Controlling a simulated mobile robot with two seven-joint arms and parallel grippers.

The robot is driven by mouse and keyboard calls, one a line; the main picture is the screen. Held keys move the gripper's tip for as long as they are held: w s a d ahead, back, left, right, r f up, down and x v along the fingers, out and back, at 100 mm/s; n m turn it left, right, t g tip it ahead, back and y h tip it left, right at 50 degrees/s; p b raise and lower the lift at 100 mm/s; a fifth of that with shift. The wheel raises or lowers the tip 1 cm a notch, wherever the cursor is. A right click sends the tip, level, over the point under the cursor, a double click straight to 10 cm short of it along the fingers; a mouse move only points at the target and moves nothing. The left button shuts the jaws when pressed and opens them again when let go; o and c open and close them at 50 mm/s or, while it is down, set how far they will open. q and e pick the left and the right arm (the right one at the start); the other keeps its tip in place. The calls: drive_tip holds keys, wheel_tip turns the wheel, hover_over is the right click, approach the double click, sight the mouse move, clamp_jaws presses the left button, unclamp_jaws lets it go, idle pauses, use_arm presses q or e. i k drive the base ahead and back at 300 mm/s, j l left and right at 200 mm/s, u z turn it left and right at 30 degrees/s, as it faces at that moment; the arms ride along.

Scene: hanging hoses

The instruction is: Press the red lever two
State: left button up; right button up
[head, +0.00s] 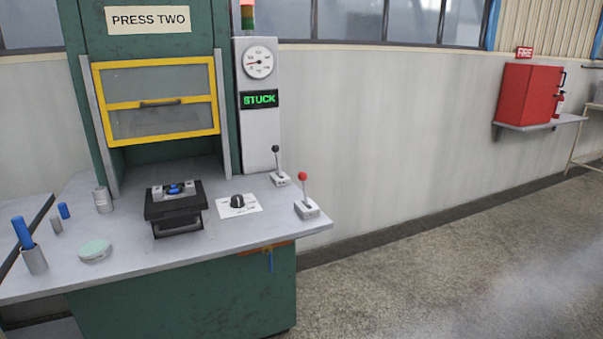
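A green press labelled PRESS TWO (150,19) stands at the left in the head view. Its red-knobbed lever (304,192) stands upright on a small grey base near the right end of the press table (150,262). A black-knobbed lever (279,168) stands just behind it. A display on the press column reads STUCK (259,99) in green letters. The yellow-framed guard (156,98) hangs above the work area. A black block (174,207) with a blue piece on top sits below it. Neither of my grippers is in view.
A black rotary knob (238,201) on a white plate sits left of the red lever. Cups, blue cylinders and a pale green round tin (95,251) stand at the table's left. Floor at the right is clear.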

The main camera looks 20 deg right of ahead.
sight(303, 176)
drive_tip(key=i+l+u, duration=0.1)
drive_tip(key=i+l, duration=0.25)
drive_tip(key=l, duration=0.3)
drive_tip(key=i+l+u, duration=0.15)
drive_tip(key=l, duration=0.2)
drive_tip(key=i+l, duration=0.25)
drive_tip(key=i+l+u, duration=0.15)
drive_tip(key=l, duration=0.3)
drive_tip(key=i+l, duration=0.15)
drive_tip(key=l, duration=0.2)
drive_tip(key=i+l+u, duration=0.15)
drive_tip(key=l, duration=0.2)
